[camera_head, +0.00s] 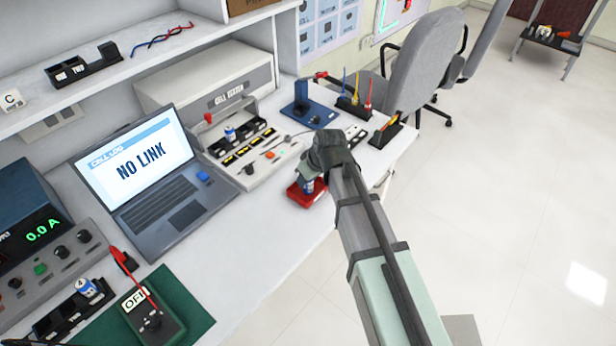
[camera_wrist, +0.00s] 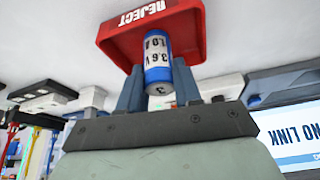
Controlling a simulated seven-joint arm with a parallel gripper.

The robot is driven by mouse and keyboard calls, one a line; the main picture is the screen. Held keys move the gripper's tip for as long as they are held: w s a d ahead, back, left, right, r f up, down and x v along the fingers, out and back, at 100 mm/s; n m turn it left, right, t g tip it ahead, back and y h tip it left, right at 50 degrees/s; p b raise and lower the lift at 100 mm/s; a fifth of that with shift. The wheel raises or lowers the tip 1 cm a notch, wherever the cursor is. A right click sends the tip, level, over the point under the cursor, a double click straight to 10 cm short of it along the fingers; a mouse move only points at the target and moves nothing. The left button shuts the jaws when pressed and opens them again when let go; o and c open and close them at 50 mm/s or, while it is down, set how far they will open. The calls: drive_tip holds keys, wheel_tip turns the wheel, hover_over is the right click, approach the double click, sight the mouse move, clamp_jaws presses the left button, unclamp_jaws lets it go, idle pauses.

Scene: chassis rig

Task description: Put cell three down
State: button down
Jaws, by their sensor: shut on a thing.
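Cell three (camera_wrist: 157,52) is a blue and white cylinder marked 3 on its end and 3.6 V on its side. My gripper (camera_wrist: 158,78) is shut on it, one finger on each side. In the wrist view the cell overlaps the red tray (camera_wrist: 112,42) marked REJECT. In the head view a little of the cell (camera_head: 309,186) shows under my gripper (camera_head: 312,178), at the red tray (camera_head: 303,199) near the bench's front edge. I cannot tell whether the cell touches the tray floor.
The cell tester (camera_head: 270,165) behind has black slots and a blue and white cell (camera_head: 230,133). A blue stand (camera_head: 308,118) and tool holders stand beyond the tray. The laptop (camera_head: 150,175) reads NO LINK. Cell four (camera_head: 86,288) is front left. Bare bench lies left of the tray.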

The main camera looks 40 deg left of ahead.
drive_tip(key=shift+f, duration=0.2)
drive_tip(key=c, duration=0.8)
unclamp_jaws()
drive_tip(key=shift+r, duration=0.2)
drive_tip(key=v, duration=1.2)
